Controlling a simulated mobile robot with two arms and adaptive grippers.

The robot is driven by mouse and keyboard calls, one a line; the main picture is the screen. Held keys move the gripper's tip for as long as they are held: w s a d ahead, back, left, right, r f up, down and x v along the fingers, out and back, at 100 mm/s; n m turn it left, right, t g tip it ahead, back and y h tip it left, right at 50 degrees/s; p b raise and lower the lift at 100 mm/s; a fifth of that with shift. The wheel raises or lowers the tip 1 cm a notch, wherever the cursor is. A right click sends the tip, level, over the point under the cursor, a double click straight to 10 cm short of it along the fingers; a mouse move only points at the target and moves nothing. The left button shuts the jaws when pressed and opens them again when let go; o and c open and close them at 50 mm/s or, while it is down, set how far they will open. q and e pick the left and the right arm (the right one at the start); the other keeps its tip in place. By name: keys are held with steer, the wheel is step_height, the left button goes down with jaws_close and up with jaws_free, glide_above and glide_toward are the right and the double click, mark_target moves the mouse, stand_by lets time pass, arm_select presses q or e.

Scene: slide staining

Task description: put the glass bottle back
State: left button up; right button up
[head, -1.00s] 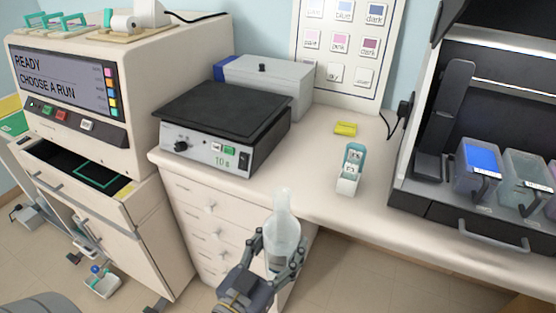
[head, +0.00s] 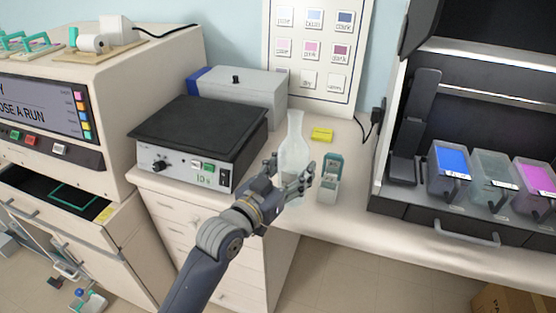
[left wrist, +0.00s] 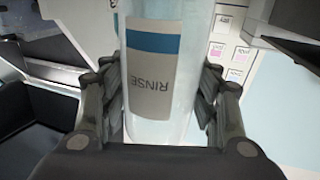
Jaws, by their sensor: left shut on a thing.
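The glass bottle (head: 293,150) is clear, with a narrow neck, and stands upright in my left gripper (head: 288,186) over the counter, between the hotplate-like device and the small teal-and-white box. In the left wrist view the bottle (left wrist: 152,118) fills the middle, and its label (left wrist: 152,75) reads RINSE upside down. The fingers of my left gripper (left wrist: 160,110) are closed on both its sides. The head view does not clearly show whether the bottle's base touches the counter (head: 345,215). My right gripper is not in view.
The black-topped device (head: 200,130) is close left of the bottle. The teal-and-white box (head: 330,178) is close right, with a yellow block (head: 322,135) behind. A grey box (head: 240,88) stands at the back. Coloured tubs, including a blue one (head: 450,172), stand farther right.

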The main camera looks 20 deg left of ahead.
arm_select(q)
steer(key=w+a+f, duration=0.2)
steer(key=w+a, duration=0.1)
steer(key=w, duration=0.2)
steer(key=w+a+f+p, duration=0.1)
steer(key=w+a+f, duration=0.1)
steer(key=w, duration=0.3)
steer(key=shift+w+a+f, duration=0.15)
steer(key=shift+a+f, duration=0.15)
steer(key=shift+a, duration=0.6)
steer(key=shift+f, duration=0.1)
steer(key=o, duration=1.4)
steer(key=shift+c, duration=0.2)
steer(key=b+v, duration=0.1)
steer(key=v, duration=1.1)
